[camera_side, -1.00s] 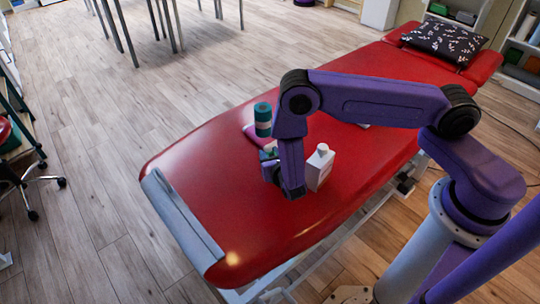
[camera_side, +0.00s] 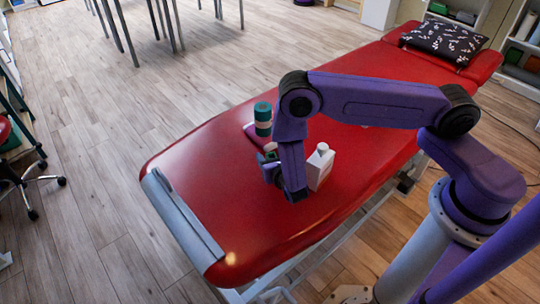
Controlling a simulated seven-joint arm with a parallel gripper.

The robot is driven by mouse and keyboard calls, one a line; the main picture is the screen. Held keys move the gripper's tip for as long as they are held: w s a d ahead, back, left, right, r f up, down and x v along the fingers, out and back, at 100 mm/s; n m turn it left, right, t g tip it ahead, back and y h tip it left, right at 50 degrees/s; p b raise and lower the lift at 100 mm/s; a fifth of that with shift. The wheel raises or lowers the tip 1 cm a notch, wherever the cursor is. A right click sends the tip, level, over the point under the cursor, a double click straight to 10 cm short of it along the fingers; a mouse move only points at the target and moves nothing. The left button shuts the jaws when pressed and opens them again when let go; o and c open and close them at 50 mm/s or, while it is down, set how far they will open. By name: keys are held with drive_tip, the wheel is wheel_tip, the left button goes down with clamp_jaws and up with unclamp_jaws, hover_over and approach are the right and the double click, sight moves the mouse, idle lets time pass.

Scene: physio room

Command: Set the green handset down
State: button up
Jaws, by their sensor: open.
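My gripper (camera_side: 268,172) is low over the red treatment table, at the lower end of my purple arm, and it is open. A small green piece (camera_side: 262,157), probably the green handset, shows right beside the jaws. It is mostly hidden by my gripper and wrist. I cannot tell whether it touches the jaws or rests fully on the table.
The red table (camera_side: 215,170) carries a white bottle (camera_side: 320,167) close to the right of my wrist. The table's left end is clear. A patterned pillow (camera_side: 445,40) lies far right.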

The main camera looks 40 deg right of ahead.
drive_tip(key=v, duration=1.1)
drive_tip(key=s+d+r+m+g+h, duration=0.2)
drive_tip(key=s+d+r+m+g, duration=0.15)
drive_tip(key=r+m, duration=0.3)
drive_tip(key=s+d+r+m+g+h, duration=0.1)
drive_tip(key=s+d+r+m+g, duration=0.3)
drive_tip(key=r, duration=0.3)
drive_tip(key=s+r+m+g+y, duration=0.2)
drive_tip(key=s+r+m+y, duration=0.2)
drive_tip(key=s, duration=0.3)
drive_tip(key=s+d+r+m+g+y, duration=0.1)
drive_tip(key=s+r+m+g+y, duration=0.2)
drive_tip(key=s, duration=0.4)
drive_tip(key=shift+s+d+r+m+y, duration=0.15)
drive_tip(key=shift+s+r+m+y, duration=0.2)
drive_tip(key=shift+r+m+y, duration=0.55)
